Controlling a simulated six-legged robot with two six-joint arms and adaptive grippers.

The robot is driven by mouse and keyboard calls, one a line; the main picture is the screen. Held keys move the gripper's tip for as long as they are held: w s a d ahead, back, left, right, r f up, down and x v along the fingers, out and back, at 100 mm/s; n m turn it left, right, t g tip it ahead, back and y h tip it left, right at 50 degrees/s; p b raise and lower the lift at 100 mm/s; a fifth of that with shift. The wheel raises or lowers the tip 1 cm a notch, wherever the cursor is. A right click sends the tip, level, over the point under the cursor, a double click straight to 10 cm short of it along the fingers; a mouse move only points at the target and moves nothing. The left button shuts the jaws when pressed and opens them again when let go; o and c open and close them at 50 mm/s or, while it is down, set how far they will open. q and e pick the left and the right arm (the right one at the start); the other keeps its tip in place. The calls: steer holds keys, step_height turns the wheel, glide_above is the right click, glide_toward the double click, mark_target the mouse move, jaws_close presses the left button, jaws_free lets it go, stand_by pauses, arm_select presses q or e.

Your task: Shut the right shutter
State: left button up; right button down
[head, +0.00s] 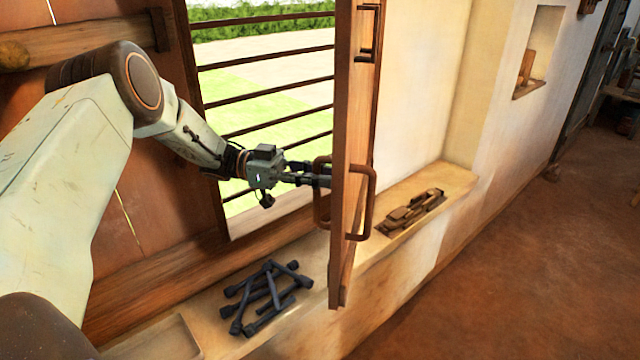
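The right shutter (349,130) is a brown wooden panel seen nearly edge-on, standing open and jutting from the barred window (265,85). It has a rust-brown loop handle on each face; the near-right handle (371,203) is clear, and the left handle (320,205) is partly covered by my gripper. My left gripper (318,177) reaches in from the left, its dark fingers at the left handle. Whether they are closed around its bar cannot be made out. A dark latch (368,35) sits high on the shutter. My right gripper is not in view.
Several dark pegs or bobbins (265,297) lie on the ledge below the window. A pile of small wooden pieces (410,212) lies on the sill (455,180) right of the shutter. Another wooden panel (90,190) with a crossbar stands left. The earthen floor (520,270) is clear.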

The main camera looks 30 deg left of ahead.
mark_target(320, 157)
arm_select(q)
step_height(320, 157, up, 7)
steer(key=shift+s+r, duration=0.1)
steer(key=shift+r, duration=0.35)
